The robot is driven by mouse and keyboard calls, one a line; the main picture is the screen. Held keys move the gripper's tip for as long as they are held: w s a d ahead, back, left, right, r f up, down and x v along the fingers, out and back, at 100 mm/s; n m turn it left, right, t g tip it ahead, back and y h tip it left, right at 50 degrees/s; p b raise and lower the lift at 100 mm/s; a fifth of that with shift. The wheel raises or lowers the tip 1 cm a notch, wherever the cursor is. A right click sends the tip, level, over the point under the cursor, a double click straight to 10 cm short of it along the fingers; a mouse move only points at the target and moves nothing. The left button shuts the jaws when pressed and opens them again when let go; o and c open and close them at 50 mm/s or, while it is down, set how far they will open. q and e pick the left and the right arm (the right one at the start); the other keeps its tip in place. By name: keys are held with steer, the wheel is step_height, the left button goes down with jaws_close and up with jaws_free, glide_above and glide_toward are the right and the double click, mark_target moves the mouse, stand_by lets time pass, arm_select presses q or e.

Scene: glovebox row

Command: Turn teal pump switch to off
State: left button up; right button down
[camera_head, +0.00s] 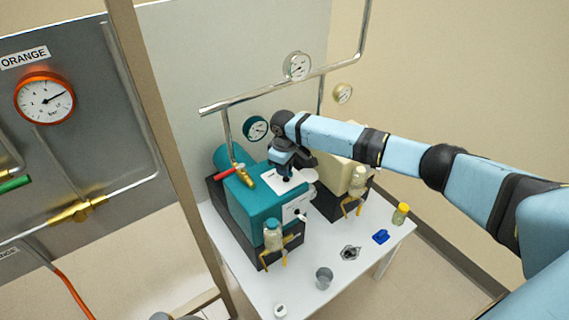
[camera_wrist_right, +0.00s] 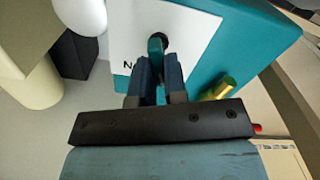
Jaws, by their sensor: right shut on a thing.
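The teal pump (camera_head: 246,204) stands on the white table, with a white label plate on its top. In the right wrist view the teal pump (camera_wrist_right: 225,50) fills the upper right, and the dark switch knob (camera_wrist_right: 157,42) stands on its white plate. My right gripper (camera_wrist_right: 157,62) has its two fingers shut on the switch knob, one on each side. In the head view my right gripper (camera_head: 285,177) points down over the pump's top and hides most of the switch. The knob's exact direction is hard to tell. My left gripper is out of view.
A cream pump (camera_head: 353,176) stands right behind the teal one. A brass valve with a red handle (camera_head: 225,174) sits at the teal pump's left. A bottle (camera_head: 272,236) hangs at its front. A metal cup (camera_head: 324,278) and a blue item (camera_head: 381,237) lie on the white table (camera_head: 265,290).

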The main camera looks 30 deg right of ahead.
steer(key=shift+r+n, duration=0.1)
steer(key=shift+n, duration=0.6)
steer(key=c, duration=1.2)
jaws_free()
steer(key=shift+o, duration=0.2)
step_height(320, 180, up, 14)
steer(key=b, duration=0.1)
steer(key=shift+f, duration=0.2)
